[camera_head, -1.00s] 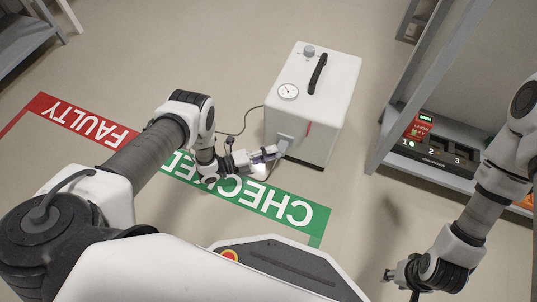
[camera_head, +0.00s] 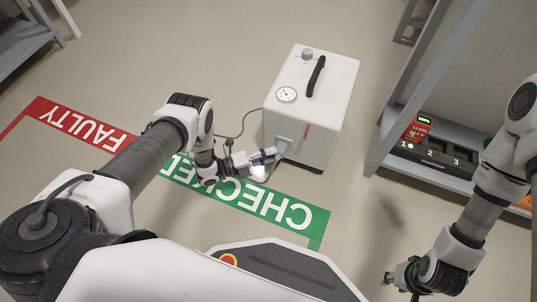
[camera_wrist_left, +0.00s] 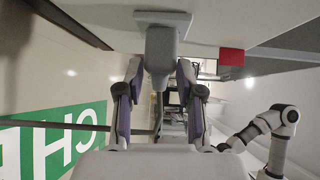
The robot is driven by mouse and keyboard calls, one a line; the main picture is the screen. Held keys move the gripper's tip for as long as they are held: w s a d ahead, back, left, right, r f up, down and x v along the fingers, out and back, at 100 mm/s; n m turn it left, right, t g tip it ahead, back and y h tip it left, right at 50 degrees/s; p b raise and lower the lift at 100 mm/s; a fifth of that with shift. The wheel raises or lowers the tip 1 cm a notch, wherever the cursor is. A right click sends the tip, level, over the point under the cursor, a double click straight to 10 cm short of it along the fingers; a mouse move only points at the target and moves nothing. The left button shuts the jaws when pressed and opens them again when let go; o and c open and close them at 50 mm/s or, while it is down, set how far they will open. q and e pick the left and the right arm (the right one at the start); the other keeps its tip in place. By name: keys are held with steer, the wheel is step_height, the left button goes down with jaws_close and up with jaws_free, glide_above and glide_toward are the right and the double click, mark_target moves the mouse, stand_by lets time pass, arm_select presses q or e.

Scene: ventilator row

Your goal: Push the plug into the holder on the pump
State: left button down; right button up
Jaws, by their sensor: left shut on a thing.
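The pump (camera_head: 335,105) is a white box on the floor with a gauge and black handle on top. My left gripper (camera_wrist_left: 160,72) is at the pump's lower front. Its fingers are closed on both sides of a grey tapered plug (camera_wrist_left: 160,48), whose far end meets a flat grey plate, apparently the holder (camera_wrist_left: 150,17), on the pump's white face. I cannot tell how deep the plug sits. In the head view the left gripper (camera_head: 272,155) reaches the grey holder (camera_head: 286,145). My right gripper (camera_head: 390,278) hangs at lower right, away from the pump; its fingers are unclear.
A thin dark cord (camera_head: 240,130) runs from the pump's left side towards my left gripper. A red FAULTY marking (camera_head: 75,120) and a green CHECKED marking (camera_head: 315,222) lie flat on the floor. A grey shelf (camera_head: 430,170) with a numbered unit (camera_head: 432,152) stands right of the pump.

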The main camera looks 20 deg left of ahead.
arm_select(q)
steer(key=c, duration=0.7)
jaws_free()
steer(key=shift+w, duration=0.1)
steer(key=shift+o, duration=0.2)
steer(key=f+v, duration=0.1)
steer(key=v, duration=1.1)
steer(key=shift+r, duration=0.45)
